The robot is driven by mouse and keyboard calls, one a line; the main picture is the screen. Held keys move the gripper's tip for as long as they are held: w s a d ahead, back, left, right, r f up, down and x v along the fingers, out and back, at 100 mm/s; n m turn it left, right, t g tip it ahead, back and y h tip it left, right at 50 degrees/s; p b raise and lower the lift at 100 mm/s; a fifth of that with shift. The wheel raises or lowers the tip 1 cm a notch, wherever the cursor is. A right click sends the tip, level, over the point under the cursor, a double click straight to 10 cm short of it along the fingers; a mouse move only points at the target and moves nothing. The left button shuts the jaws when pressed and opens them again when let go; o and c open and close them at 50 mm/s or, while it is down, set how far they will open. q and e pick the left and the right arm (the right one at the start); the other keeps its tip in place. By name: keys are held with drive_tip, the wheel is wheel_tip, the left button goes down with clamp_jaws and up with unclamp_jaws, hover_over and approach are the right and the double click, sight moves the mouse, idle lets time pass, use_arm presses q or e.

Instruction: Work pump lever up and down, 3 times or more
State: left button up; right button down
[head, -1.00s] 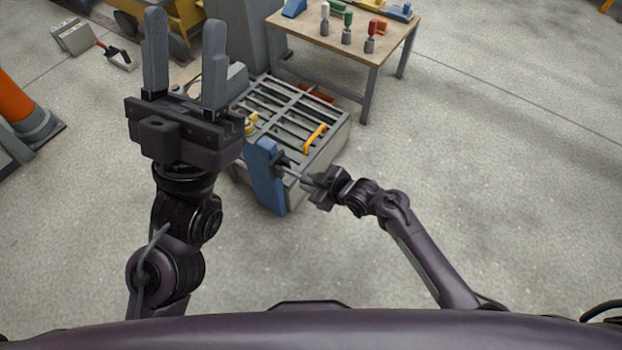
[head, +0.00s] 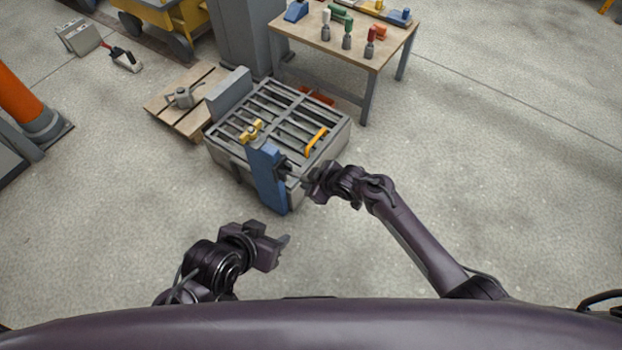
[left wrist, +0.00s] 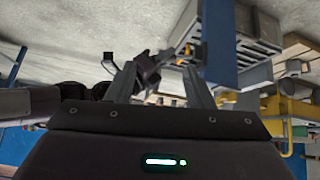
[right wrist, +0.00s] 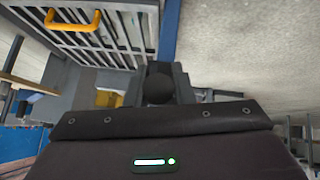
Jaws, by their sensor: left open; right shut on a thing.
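A blue upright post (head: 267,178) stands against the near side of the slatted panel mould (head: 222,152). My right gripper (head: 300,180) reaches in from the right beside the post. In the right wrist view its fingers are shut on a dark round knob (right wrist: 158,88), which I take for the end of the pump lever. The lever's shaft is mostly hidden. My left gripper (head: 282,243) is low in front of the mould, empty and apart from it. In the left wrist view its two fingers (left wrist: 163,85) stand apart, and the blue post (left wrist: 219,45) shows beyond them.
An orange handle (head: 316,142) and a yellow fitting (head: 251,131) sit on the mould. A workbench (head: 345,52) with tools stands behind right. The floor in front is clear.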

drive_tip(key=shift+r, duration=0.25)
drive_tip(key=shift+w+r+p, duration=0.1)
drive_tip(key=shift+r+p, duration=0.05)
drive_tip(key=shift+p, duration=0.25)
drive_tip(key=shift+w+a+r+g+h+p, duration=0.1)
drive_tip(key=shift+a+r+g+h+p, duration=0.2)
drive_tip(key=shift+g+h+p, duration=0.4)
use_arm(q)
drive_tip(key=shift+s+a+f+n+g+y+p, duration=0.1)
drive_tip(key=shift+s+a+f+g+y+p, duration=0.1)
drive_tip(key=shift+s+a+g+y, duration=0.3)
drive_tip(key=shift+s+a+f+n+g+y+p, duration=0.15)
drive_tip(key=shift+s+a+g, duration=0.35)
drive_tip(key=shift+a, duration=0.45)
drive_tip(key=shift+s+a+f+n+g+y+p, duration=0.1)
drive_tip(key=shift+s+a+g+y+p, duration=0.1)
drive_tip(key=shift+s+a+g+y, duration=0.3)
use_arm(e)
drive_tip(key=shift+r, duration=0.2)
use_arm(q)
drive_tip(key=shift+s+a, duration=0.1)
drive_tip(key=shift+a, duration=0.25)
use_arm(e)
drive_tip(key=shift+w, duration=0.1)
drive_tip(key=c, duration=1.3)
unclamp_jaws()
drive_tip(key=shift+o, duration=0.2)
